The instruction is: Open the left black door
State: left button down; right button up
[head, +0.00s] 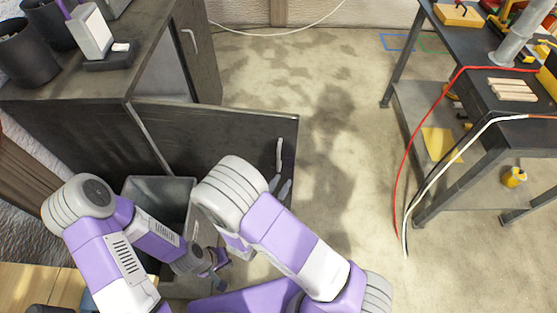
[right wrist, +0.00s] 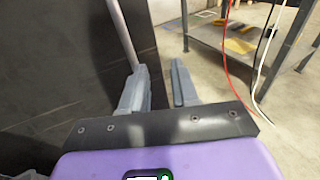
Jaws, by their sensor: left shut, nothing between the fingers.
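The near black door (head: 215,135) of the dark cabinet, likely the left one, stands swung wide open, sticking out to the right. Its light bar handle (head: 279,155) is near its free edge. The handle also shows in the right wrist view (right wrist: 122,32), to the left of the fingers. My right gripper (head: 280,186) is just below the handle with its fingers apart (right wrist: 158,85); nothing shows between them. My left gripper (head: 217,264) is low, near the grey bin, shut and empty. My right arm hides the door's lower part.
The far black door (head: 198,50) with its own handle is on the cabinet. A grey open bin (head: 178,190) stands before the near door. Dark pots (head: 25,55) stand on the cabinet. A dark workbench (head: 485,135) with cables is at right. The floor between is clear.

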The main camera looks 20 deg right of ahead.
aim_at(278, 162)
jog(key=w, duration=0.2)
jog(key=w+d+r+n+t+b, duration=0.1)
jog(key=w, duration=0.2)
jog(key=w+r+t, duration=0.1)
jog(key=w, duration=0.1)
jog(key=shift+w+d+y, duration=0.25)
jog(key=shift+y, duration=0.15)
grip_shut()
